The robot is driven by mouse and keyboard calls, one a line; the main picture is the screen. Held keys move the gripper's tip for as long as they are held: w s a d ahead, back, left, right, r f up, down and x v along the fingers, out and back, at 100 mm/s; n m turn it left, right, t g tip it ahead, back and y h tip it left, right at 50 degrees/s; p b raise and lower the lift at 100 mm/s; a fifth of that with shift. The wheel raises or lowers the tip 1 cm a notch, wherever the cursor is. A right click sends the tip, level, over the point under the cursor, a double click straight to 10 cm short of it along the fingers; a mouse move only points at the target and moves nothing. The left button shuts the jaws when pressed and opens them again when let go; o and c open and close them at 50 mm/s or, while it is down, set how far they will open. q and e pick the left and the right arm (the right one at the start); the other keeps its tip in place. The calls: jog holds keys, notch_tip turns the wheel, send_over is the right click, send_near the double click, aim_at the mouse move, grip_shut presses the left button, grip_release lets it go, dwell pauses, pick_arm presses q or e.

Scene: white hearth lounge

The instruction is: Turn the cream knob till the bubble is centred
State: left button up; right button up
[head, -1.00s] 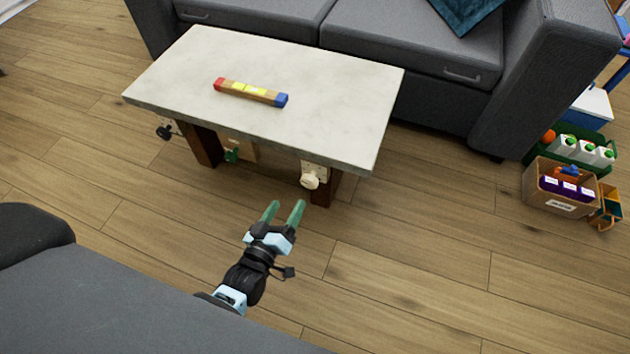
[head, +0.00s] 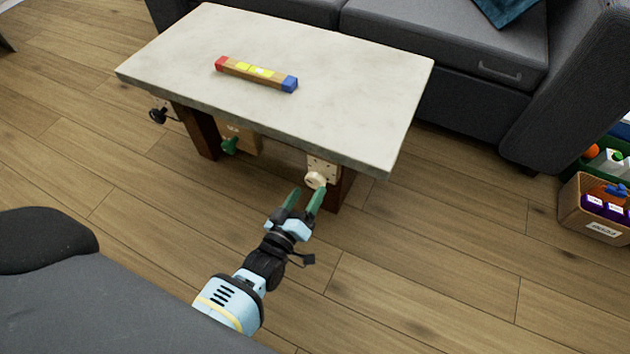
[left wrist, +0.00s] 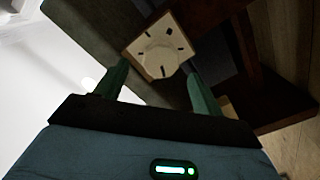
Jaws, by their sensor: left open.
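The cream knob (head: 315,180) sits on a cream plate under the near right corner of the pale table (head: 375,105). In the left wrist view the knob (left wrist: 160,62) shows ahead, between the fingers, on its plate with dark marks. My left gripper (head: 304,196) is open, its green fingertips just short of the knob; I cannot tell whether they touch it. My right gripper is out of view.
A green knob (head: 230,146) and a black knob (head: 158,115) sit under the table's edge further left. A grey sofa (head: 450,60) stands behind. A cardboard box (head: 590,215) with purple items stands at right. The wooden floor in front is clear.

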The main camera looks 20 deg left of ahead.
aim_at(313, 184)
pick_arm(q)
jog(key=w+b, duration=0.1)
jog(key=w, duration=0.2)
jog(key=shift+w+f, duration=0.15)
jog(key=shift+w, duration=0.85)
jog(key=c, duration=1)
jog(key=shift+d, duration=0.1)
